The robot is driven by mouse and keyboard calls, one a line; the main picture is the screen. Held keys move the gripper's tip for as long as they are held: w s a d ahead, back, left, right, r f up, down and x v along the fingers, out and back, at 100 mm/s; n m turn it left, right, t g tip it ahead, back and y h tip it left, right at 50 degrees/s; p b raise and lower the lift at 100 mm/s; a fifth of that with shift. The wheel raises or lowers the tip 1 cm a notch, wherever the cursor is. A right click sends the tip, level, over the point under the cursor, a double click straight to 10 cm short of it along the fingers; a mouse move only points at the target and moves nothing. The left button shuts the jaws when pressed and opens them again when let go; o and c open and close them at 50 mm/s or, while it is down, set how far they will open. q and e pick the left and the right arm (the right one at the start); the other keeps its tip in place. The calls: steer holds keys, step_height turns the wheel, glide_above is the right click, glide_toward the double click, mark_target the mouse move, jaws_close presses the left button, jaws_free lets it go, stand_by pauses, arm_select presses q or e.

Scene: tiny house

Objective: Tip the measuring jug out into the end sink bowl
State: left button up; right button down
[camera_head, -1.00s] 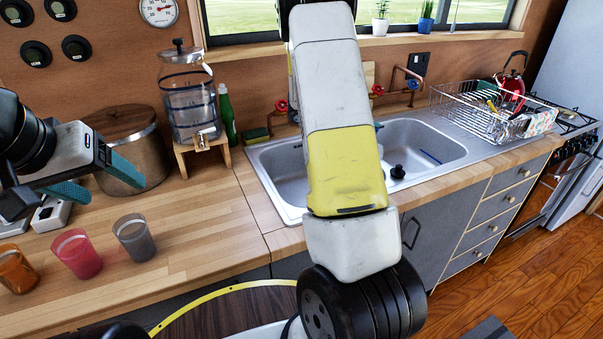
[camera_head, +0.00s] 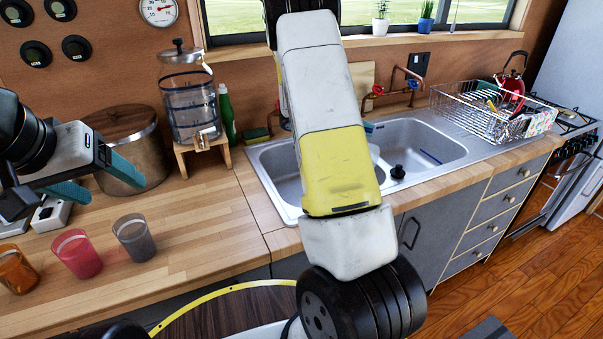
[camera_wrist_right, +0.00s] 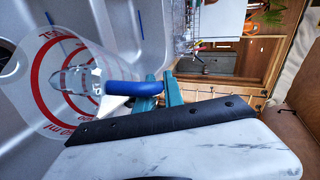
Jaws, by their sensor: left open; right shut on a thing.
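The measuring jug (camera_wrist_right: 75,92) is clear with red markings and a blue handle (camera_wrist_right: 132,88). It shows in the right wrist view against the grey sink metal. My right gripper (camera_wrist_right: 160,91) is shut on the handle. The jug's exact tilt and any contents cannot be told. In the head view my right arm hides the jug and part of the sink (camera_head: 273,203). A sink bowl (camera_head: 430,145) with a black drain fitting shows right of that arm. My left gripper (camera_head: 98,184) is open and empty above the counter at the left.
A brown cup (camera_head: 17,272), a red cup (camera_head: 77,255) and a grey cup (camera_head: 134,240) stand on the counter. A steel pot (camera_head: 130,150) and a water dispenser (camera_head: 190,108) stand behind. A wire dish rack (camera_head: 480,112) is right of the sink.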

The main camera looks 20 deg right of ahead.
steer(key=shift+w+a, duration=0.1)
steer(key=shift+a, duration=0.1)
steer(key=shift+w+a+f+h, duration=0.15)
steer(key=shift+a+f+h, duration=0.1)
steer(key=shift+a, duration=0.15)
steer(key=shift+w+a+f+h, duration=0.1)
steer(key=shift+w+a+h, duration=0.05)
steer(key=shift+a+h, duration=0.15)
steer(key=shift+a+r, duration=0.1)
steer(key=shift+a, duration=0.05)
steer(key=shift+w, duration=0.1)
